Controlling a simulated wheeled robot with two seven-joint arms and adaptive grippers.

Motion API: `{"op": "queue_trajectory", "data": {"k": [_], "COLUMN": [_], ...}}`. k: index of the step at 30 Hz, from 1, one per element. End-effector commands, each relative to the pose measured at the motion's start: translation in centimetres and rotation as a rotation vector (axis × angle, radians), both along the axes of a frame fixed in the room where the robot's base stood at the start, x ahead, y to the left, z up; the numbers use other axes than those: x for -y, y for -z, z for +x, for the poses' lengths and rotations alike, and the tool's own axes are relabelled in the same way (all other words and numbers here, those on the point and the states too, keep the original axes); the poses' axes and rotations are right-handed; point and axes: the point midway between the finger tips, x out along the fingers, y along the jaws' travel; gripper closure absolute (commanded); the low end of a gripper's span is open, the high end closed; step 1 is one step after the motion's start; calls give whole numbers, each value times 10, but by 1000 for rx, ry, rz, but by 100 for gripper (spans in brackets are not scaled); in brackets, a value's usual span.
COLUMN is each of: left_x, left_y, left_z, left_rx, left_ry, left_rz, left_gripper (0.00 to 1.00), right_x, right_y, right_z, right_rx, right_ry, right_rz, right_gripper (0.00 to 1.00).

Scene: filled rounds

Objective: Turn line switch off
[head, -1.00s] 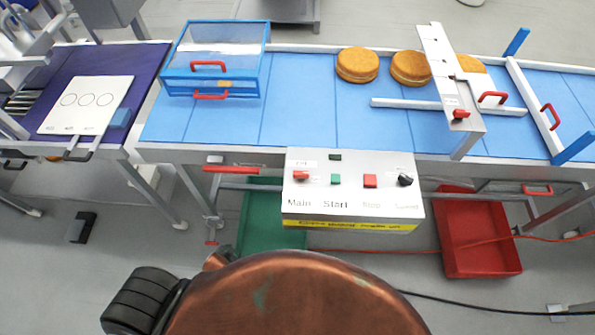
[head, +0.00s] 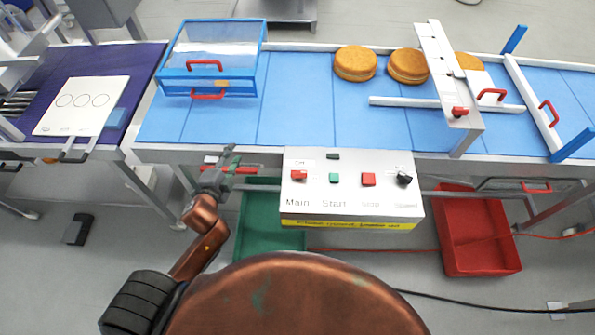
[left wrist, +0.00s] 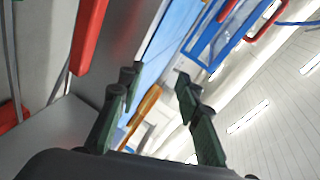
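The control box (head: 350,208) hangs at the front of the conveyor, with a red switch (head: 299,175) above the label "Main", a green button (head: 334,178) above "Start", a red button (head: 368,179) and a black knob (head: 404,178). My left gripper (head: 230,152) is left of the box, near the conveyor's front edge, apart from the switch. In the left wrist view its two fingers (left wrist: 152,85) are spread with nothing between them. My right gripper is not in view.
A red bar (head: 231,169) lies just behind my left gripper. The blue conveyor (head: 290,110) carries round cakes (head: 355,63) and a blue-framed guard (head: 212,60). A green bin (head: 262,225) and a red bin (head: 474,240) stand below.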

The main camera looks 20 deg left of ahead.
Motion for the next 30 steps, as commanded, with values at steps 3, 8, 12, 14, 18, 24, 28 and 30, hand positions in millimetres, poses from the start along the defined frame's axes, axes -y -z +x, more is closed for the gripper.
{"op": "queue_trajectory", "data": {"k": [3, 8, 12, 14, 18, 24, 28, 30], "left_x": [17, 55, 110, 134, 169, 169, 163, 164], "left_y": [-33, -79, -113, -119, -107, -76, -65, -61], "left_z": [23, 47, 53, 47, 21, -15, -26, -28], "left_rx": [105, 278, 488, 586, 784, 962, 1014, 1026], "left_ry": [129, 351, 634, 775, 1092, 1434, 1541, 1564], "left_rz": [167, 458, 831, 1007, 1360, 1650, 1716, 1727], "left_gripper": [68, 68, 68, 68, 68, 68, 68, 68], "right_x": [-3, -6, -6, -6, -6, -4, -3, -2], "right_y": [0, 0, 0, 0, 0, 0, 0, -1], "right_z": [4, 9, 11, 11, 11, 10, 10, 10], "right_rx": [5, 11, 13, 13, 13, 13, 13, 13], "right_ry": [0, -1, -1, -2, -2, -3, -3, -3], "right_rz": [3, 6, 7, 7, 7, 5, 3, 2], "right_gripper": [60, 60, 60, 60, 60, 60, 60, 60]}}
